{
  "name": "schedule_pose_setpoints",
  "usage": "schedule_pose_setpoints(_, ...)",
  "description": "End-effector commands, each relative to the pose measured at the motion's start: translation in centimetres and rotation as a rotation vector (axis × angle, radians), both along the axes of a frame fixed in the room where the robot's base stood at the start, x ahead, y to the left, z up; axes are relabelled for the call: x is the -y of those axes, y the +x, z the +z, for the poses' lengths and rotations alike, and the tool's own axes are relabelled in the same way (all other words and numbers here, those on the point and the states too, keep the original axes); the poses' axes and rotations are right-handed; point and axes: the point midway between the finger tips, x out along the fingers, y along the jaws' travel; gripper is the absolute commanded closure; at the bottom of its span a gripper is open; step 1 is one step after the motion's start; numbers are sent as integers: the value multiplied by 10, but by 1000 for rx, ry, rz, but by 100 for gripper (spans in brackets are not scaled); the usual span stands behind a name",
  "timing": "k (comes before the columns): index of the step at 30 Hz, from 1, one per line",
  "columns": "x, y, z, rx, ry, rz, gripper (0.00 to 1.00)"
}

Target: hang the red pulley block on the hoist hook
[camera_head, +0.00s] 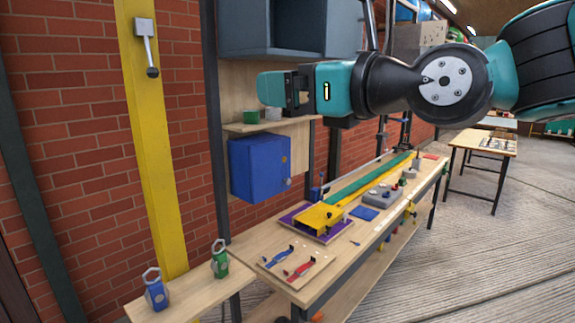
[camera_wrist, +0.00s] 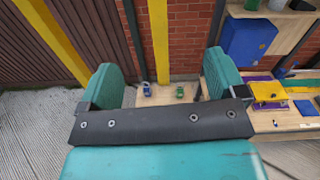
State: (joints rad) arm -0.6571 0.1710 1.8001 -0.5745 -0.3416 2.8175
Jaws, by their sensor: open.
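I cannot make out a red pulley block or a hoist hook in either view. A blue block with a pale ring on top (camera_head: 156,292) and a green one like it (camera_head: 220,262) stand upright on a low wooden shelf (camera_head: 190,299) at lower left. The wrist view shows the blue block (camera_wrist: 147,89) and the green block (camera_wrist: 180,92) between the fingers, farther off. My gripper (camera_head: 272,89) is raised in front of the wall shelf; in the wrist view its teal fingers (camera_wrist: 162,78) are spread wide with nothing between them.
A yellow post (camera_head: 150,180) with a grey lever box (camera_head: 143,28) stands by the brick wall. A blue cabinet (camera_head: 255,168) hangs over the long workbench (camera_head: 330,262), which holds a yellow tool and a board with red and blue tools. Open floor lies at right.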

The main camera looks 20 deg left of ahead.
Motion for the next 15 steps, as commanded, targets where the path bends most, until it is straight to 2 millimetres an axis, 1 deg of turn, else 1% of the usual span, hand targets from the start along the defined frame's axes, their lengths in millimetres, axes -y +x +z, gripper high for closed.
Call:
schedule_pose_setpoints(1,-2,0,-16,-6,0,0,10)
schedule_pose_setpoints(6,-9,1,-51,-19,5,-6,10)
schedule_pose_setpoints(12,-13,2,-81,-28,10,-15,10)
schedule_pose_setpoints(15,-14,2,-90,-31,11,-18,10)
